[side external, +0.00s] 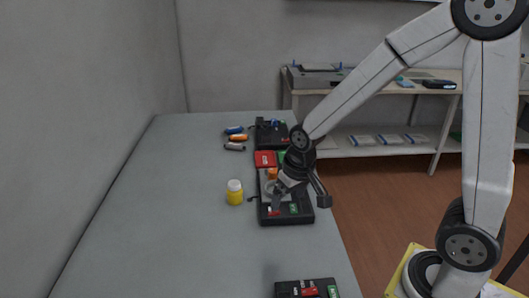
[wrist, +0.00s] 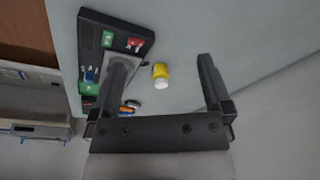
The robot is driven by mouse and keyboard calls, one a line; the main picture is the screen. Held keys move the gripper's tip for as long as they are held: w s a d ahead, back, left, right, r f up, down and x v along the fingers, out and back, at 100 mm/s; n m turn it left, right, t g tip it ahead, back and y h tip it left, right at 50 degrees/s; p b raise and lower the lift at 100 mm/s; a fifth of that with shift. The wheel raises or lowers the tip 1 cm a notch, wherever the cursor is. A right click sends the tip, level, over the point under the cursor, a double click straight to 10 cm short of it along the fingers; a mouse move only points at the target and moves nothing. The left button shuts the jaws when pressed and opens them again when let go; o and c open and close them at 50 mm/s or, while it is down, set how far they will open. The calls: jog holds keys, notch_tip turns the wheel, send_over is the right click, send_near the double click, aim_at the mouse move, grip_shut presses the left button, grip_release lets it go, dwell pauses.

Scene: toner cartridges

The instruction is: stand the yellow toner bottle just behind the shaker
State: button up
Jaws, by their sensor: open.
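The yellow toner bottle (side external: 234,193) has a white cap and stands upright on the grey table, left of a black unit with red and green parts (side external: 298,219). My gripper (side external: 299,198) is open over that unit, to the right of the bottle and apart from it, hiding part of the unit. In the wrist view the bottle (wrist: 160,72) shows between my two open fingers (wrist: 164,68), beyond their tips. The black unit (wrist: 137,43) shows at upper left, partly behind one finger. I cannot tell for sure which black unit is the shaker.
Blue, orange and grey bottles (side external: 238,138) lie near another black unit (side external: 272,134) farther back. A red block (side external: 265,158) is between the units. A third black unit (side external: 290,289) is at the front edge. The table's left side is clear.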

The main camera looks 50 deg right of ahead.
jog(key=s+f+n, duration=0.1)
jog(key=s+n, duration=0.1)
jog(key=s, duration=0.4)
jog(key=shift+s+a, duration=0.3)
dwell(0.8)
